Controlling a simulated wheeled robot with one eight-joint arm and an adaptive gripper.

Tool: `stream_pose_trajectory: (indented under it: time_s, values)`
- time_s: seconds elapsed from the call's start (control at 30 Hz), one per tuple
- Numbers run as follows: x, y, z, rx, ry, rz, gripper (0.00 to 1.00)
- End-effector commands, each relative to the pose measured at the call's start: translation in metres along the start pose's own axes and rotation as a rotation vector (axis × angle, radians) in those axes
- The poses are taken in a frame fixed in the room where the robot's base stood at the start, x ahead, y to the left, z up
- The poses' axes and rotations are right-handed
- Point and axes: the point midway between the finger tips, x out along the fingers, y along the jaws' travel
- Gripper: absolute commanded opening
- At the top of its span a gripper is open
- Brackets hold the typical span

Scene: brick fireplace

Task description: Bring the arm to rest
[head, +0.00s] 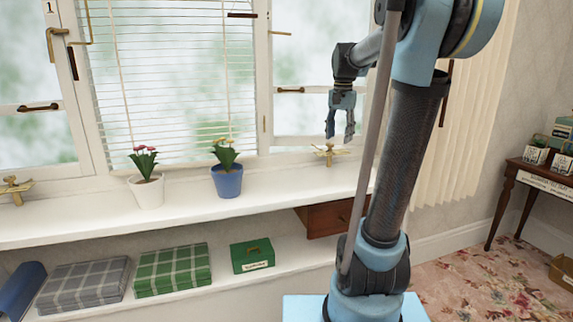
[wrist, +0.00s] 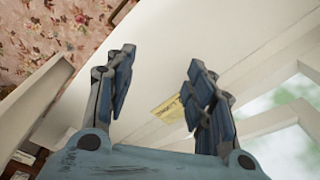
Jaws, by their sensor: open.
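My arm stands at the right of centre in the head view, its upper link bent over toward the window. My gripper (head: 340,130) hangs pointing down in front of the right window pane, above the white sill. It is open with nothing between its fingers. In the wrist view my gripper (wrist: 165,85) shows both blue fingers spread apart, with the white sill (wrist: 165,30) behind them. A brass window fitting (wrist: 168,108) shows beyond the right finger, partly hidden by it.
On the sill (head: 290,182) stand a white flowerpot (head: 148,192) and a blue flowerpot (head: 227,183), left of my gripper. A brass fitting (head: 328,156) is just below it. The shelf beneath holds folded blankets (head: 173,271) and a green box (head: 252,256). A wooden side table (head: 540,175) stands right.

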Motion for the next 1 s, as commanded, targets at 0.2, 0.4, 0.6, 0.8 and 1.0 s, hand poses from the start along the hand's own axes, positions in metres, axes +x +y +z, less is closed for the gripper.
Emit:
stream_pose_trajectory:
  time_s: [0.2,0.4,0.6,0.8,1.0]
  values:
    - [0.029,0.042,0.053,-0.137,0.021,-0.014,0.49]
    - [0.062,0.078,0.099,-0.264,0.043,-0.025,0.49]
    - [0.103,0.112,0.142,-0.392,0.065,-0.032,0.49]
    - [0.15,0.144,0.182,-0.519,0.088,-0.037,0.49]
    - [0.195,0.168,0.213,-0.627,0.11,-0.039,0.49]
